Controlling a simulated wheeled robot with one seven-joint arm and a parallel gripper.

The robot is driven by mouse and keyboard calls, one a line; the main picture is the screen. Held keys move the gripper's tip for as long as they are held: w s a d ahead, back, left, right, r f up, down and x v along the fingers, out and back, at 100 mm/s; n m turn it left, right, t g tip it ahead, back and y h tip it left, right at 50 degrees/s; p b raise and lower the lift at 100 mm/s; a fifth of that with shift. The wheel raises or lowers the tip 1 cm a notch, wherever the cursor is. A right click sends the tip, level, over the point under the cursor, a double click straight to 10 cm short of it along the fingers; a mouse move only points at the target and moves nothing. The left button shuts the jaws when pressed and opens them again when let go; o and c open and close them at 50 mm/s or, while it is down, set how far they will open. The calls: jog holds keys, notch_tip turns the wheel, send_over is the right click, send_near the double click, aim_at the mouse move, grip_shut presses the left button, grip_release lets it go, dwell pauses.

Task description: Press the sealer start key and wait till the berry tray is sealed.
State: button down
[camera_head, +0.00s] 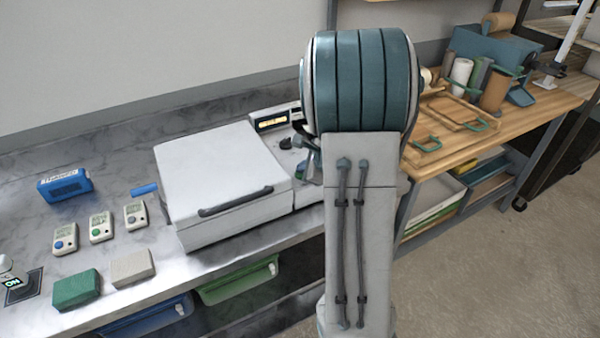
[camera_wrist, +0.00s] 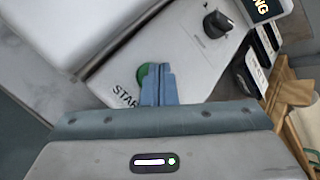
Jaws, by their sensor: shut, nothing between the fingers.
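The sealer (camera_head: 225,170) is a white box on the grey counter with its lid down. The berry tray is not visible. The green start key (camera_wrist: 143,76) shows on the sealer's panel in the wrist view, with a partly covered "STAR" label beside it. My gripper (camera_wrist: 157,68) is shut and empty, its fingertips over the right part of the key; I cannot tell whether they press it. In the head view my arm hides most of the gripper. The lit display (camera_wrist: 262,8) is cut off and ends in "NG"; it also shows in the head view (camera_head: 271,122).
A black knob (camera_wrist: 217,23) stands on the panel near my fingers. Several small timers (camera_head: 101,227), a blue box (camera_head: 64,185), a green block (camera_head: 76,289) and a grey block (camera_head: 132,268) lie left of the sealer. A wooden bench (camera_head: 540,107) with trays stands at right.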

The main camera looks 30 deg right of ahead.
jog(key=shift+r+p, duration=0.35)
jog(key=shift+r, duration=0.35)
jog(key=shift+r+p, duration=1.9)
jog(key=shift+r, duration=0.65)
